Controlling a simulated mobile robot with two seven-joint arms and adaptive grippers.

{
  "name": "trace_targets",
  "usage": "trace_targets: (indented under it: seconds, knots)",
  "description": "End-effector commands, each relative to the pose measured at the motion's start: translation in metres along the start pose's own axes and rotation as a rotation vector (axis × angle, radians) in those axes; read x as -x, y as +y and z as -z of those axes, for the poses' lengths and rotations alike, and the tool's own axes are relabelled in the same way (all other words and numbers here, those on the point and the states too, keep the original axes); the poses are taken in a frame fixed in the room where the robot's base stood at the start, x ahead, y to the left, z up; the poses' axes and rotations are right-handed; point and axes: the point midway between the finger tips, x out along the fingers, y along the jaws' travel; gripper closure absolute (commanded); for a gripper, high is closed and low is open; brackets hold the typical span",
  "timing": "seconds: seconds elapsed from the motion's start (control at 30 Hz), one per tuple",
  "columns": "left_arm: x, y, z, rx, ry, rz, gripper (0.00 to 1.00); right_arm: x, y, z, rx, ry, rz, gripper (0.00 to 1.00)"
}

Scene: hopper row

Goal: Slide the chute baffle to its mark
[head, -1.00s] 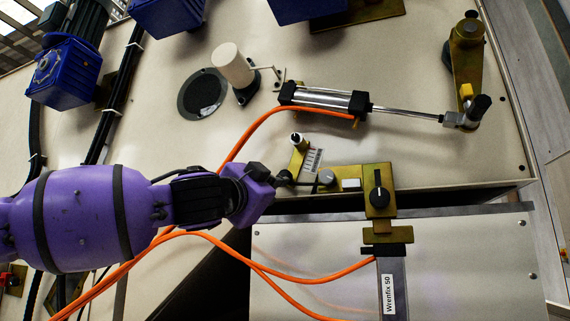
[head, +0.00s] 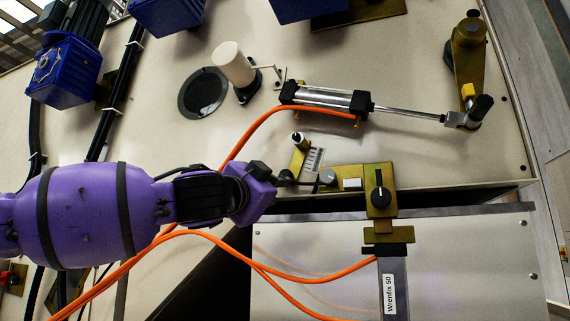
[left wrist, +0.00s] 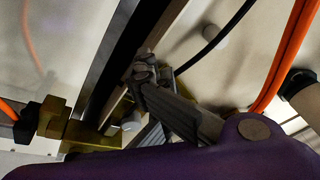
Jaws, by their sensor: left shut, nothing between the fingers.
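A brass slide plate (head: 350,173) lies along the slot at the panel's front edge, with a silver round knob (head: 327,177) and a pale block on it. This looks like the baffle's slide, but I cannot be sure. A short ruled scale (head: 313,160) sits just behind it. My left gripper (head: 288,180) is shut and empty, its dark fingertips just left of the silver knob. In the left wrist view the fingers (left wrist: 145,75) are together beside the slot, near the silver knob (left wrist: 131,121). I cannot tell whether they touch the plate. My right gripper is not in view.
A brass clamp with a black knob (head: 379,192) stands right of the slide. Orange hoses (head: 290,274) run below my left arm. A silver cylinder (head: 325,98) and a white post (head: 231,64) stand behind. The lower pale panel (head: 460,265) is mostly clear.

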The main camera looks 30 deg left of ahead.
Motion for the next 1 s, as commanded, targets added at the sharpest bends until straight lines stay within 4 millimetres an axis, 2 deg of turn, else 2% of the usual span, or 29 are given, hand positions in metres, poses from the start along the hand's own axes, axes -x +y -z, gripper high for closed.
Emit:
trace_targets:
  seconds: [0.03, 1.0]
  knots:
    - [-0.0046, 0.0000, -0.0114, 0.000, -0.022, 0.002, 1.00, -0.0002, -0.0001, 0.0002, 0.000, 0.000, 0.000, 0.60]
    - [-0.0054, 0.0009, -0.0028, -0.004, -0.015, -0.006, 1.00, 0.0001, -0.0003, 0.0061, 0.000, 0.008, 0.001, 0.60]
